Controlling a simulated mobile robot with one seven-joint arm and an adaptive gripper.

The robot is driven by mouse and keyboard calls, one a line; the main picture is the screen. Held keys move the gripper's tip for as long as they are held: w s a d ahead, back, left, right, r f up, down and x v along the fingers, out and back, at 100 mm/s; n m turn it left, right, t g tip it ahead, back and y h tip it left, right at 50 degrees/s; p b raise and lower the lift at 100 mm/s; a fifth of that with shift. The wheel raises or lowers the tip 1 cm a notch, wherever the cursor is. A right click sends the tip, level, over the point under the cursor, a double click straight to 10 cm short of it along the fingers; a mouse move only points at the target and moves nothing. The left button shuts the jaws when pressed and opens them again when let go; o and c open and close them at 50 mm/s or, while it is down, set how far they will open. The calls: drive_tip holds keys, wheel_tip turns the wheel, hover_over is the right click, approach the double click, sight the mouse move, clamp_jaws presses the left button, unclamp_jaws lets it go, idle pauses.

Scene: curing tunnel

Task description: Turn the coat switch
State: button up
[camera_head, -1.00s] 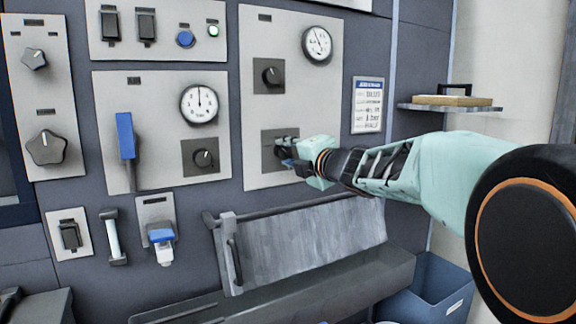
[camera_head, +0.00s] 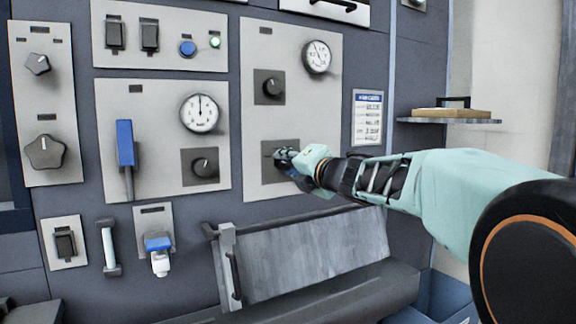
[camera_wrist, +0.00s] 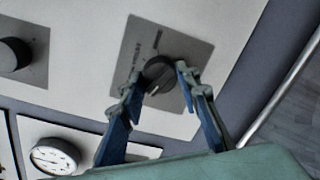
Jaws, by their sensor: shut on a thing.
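The switch is a round black knob (camera_wrist: 157,70) on a square grey plate (camera_wrist: 196,52) in the wrist view. It has a light pointer line, and the label beside it is too blurred to read. My gripper (camera_wrist: 159,78) has one finger on each side of the knob and is shut on it. In the head view my gripper (camera_head: 282,156) is at the lower plate (camera_head: 270,147) of the tall light panel (camera_head: 318,110). There the fingers hide most of the knob.
Another black knob (camera_head: 269,86) and a round gauge (camera_head: 317,58) are above on the same panel. A slanted metal flap (camera_head: 305,250) juts out below. A small shelf (camera_head: 448,120) stands out at the right.

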drive_tip(key=o, duration=1.2)
drive_tip(key=shift+c, duration=0.2)
drive_tip(key=v, duration=0.7)
drive_tip(key=shift+s+d, duration=0.15)
drive_tip(key=shift+s, duration=0.05)
drive_tip(key=shift+r, duration=0.15)
